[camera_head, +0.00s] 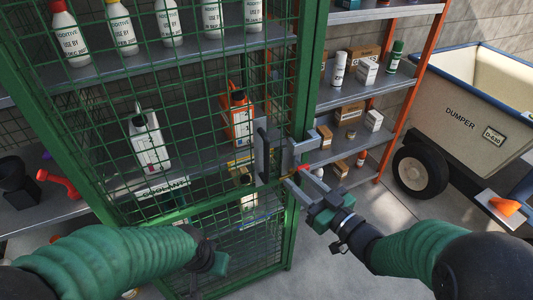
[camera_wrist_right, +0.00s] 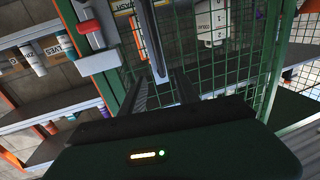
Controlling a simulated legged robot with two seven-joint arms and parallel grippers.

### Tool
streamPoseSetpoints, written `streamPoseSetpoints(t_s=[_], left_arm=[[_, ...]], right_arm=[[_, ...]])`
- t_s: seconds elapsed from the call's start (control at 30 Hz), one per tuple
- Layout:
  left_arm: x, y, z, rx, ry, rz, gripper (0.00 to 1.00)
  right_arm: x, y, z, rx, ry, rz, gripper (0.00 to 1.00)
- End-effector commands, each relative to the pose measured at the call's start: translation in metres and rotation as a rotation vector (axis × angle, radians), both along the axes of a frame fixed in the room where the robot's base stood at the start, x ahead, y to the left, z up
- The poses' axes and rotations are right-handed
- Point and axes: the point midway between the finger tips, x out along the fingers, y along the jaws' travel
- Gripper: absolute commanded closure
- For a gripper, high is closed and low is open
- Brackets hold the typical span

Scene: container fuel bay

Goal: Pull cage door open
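The green mesh cage door (camera_head: 190,120) stands upright and looks closed against its green post (camera_head: 309,80). A dark vertical handle (camera_head: 262,150) sits on the door's right edge, beside a grey latch plate (camera_head: 290,153) with a red part (camera_head: 303,167). My right gripper (camera_head: 291,180) is open just right of and below the handle. In the right wrist view, its two fingers (camera_wrist_right: 162,92) are apart, with the grey handle bar (camera_wrist_right: 152,40) ahead between them; contact cannot be told. My left gripper (camera_head: 215,262) is low in front of the door; its fingers are not clear.
Bottles and canisters, including an orange canister (camera_head: 238,115), stand on shelves behind the mesh. An orange-framed shelf (camera_head: 365,92) with boxes is right of the cage. A dumper (camera_head: 465,110) stands at far right. Grey floor (camera_head: 345,265) lies open in front.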

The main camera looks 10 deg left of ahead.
Motion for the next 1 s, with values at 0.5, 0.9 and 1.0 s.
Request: streamPoseSetpoints(t_s=[0.5,0.9,1.0], left_arm=[[0.0,0.0,0.014,0.0,0.0,0.0,1.0],[0.0,0.0,0.015,0.0,0.0,0.0,1.0],[0.0,0.0,0.015,0.0,0.0,0.0,1.0]], right_arm=[[0.085,0.093,0.001,-0.001,0.0,-0.001,0.62],[0.096,0.103,0.0,-0.001,0.0,-0.004,0.62],[0.096,0.103,0.0,-0.001,0.0,-0.003,0.74]])
